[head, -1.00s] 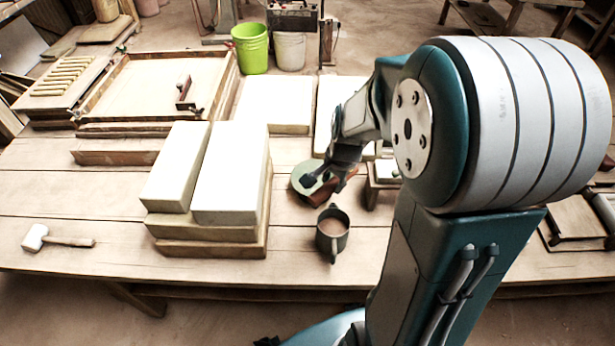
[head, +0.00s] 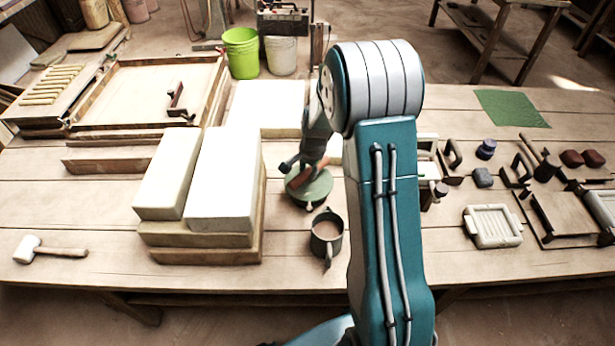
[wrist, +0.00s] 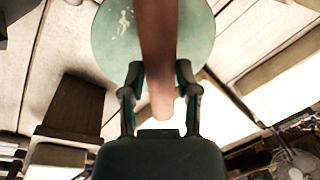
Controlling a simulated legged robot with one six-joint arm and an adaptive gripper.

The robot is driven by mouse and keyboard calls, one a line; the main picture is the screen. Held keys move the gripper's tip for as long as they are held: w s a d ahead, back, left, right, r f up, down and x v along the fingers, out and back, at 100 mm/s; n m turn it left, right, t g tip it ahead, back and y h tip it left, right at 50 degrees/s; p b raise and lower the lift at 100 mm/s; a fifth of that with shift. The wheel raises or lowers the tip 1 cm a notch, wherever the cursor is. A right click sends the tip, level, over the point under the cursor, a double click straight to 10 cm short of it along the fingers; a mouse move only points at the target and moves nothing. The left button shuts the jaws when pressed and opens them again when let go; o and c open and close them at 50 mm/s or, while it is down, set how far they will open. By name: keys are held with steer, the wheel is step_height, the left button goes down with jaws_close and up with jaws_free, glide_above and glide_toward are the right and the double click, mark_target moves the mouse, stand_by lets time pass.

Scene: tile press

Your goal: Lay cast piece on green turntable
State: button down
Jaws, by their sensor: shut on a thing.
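My gripper (head: 304,164) is shut on a long reddish-brown cast piece (head: 308,177). In the wrist view the piece (wrist: 158,45) runs lengthwise between the two fingers of my gripper (wrist: 158,78). The round green turntable (head: 321,193) stands on the table behind the mug. The piece is over the turntable in both views; the turntable disc (wrist: 198,35) shows behind it in the wrist view. I cannot tell whether the piece touches the disc. My arm hides part of the table right of the turntable.
A dark mug (head: 327,237) of brown liquid stands close in front of the turntable. Tall white blocks (head: 222,180) on boards stand to the left. A mallet (head: 50,249) lies at far left. Several small tools and a pale tray (head: 493,227) lie to the right.

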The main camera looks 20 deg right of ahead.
mark_target(309, 172)
step_height(309, 172, down, 4)
steer(key=shift+w+r, duration=0.15)
steer(key=shift+r, duration=0.05)
steer(key=shift+c, duration=1.7)
jaws_free()
step_height(309, 172, up, 12)
steer(key=s, duration=0.2)
steer(key=s+a+r+n+t, duration=0.1)
steer(key=s+a+r+n, duration=0.2)
steer(key=s+r, duration=0.35)
steer(key=s+a+r+n+t, duration=0.1)
steer(key=s+a+r+n, duration=0.3)
steer(key=r, duration=0.3)
steer(key=s+a+r+n+t, duration=0.1)
steer(key=s+r+n, duration=0.1)
steer(key=s, duration=0.5)
steer(key=s+a+r+n+t, duration=0.1)
steer(key=s+n, duration=0.3)
steer(key=s, duration=0.4)
steer(key=shift+a+r+n+h, duration=0.3)
steer(key=shift+a+r, duration=0.2)
steer(key=shift+a, duration=0.05)
